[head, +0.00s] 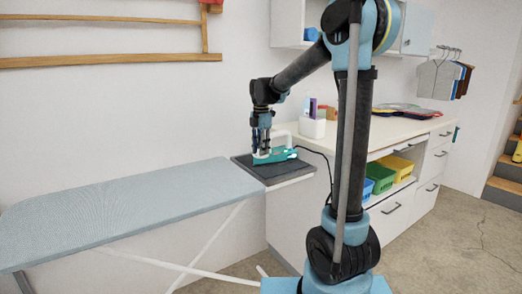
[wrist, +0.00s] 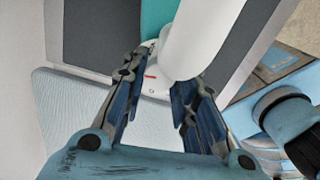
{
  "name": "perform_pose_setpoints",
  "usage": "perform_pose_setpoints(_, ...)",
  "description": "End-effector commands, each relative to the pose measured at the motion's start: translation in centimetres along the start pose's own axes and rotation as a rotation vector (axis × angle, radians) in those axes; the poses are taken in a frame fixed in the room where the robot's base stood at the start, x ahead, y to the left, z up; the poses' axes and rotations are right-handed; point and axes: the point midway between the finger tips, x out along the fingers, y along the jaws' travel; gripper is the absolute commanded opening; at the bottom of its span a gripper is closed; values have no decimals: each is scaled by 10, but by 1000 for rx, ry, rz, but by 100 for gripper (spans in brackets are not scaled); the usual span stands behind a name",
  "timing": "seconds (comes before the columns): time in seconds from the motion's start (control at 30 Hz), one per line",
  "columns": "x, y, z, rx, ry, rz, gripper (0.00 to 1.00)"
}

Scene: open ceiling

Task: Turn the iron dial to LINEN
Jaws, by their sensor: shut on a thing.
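The teal and white iron (head: 275,155) rests on a dark pad (head: 268,171) at the right end of the ironing board. My gripper (head: 258,150) points down at the iron's left end. In the wrist view, the white iron dial (wrist: 154,86) with a small red mark lies between the two fingers of my gripper (wrist: 160,82), which are shut on it. The iron's thick white handle (wrist: 205,35) rises close beside the dial and the right finger, and hides part of the dial. The LINEN lettering is too small to read.
The pale blue ironing board (head: 120,205) extends left. A white counter (head: 370,128) stands behind and right, with a white holder (head: 312,128) and folded cloths (head: 408,111). The iron's dark cord (head: 322,158) runs right. Blue, green and yellow bins sit below the counter.

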Motion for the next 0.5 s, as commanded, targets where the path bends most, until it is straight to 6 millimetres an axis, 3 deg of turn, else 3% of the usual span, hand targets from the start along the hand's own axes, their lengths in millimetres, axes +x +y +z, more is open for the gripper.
perform_pose_setpoints(0.5, 0, 0, 0, 286, -1, 0, 3)
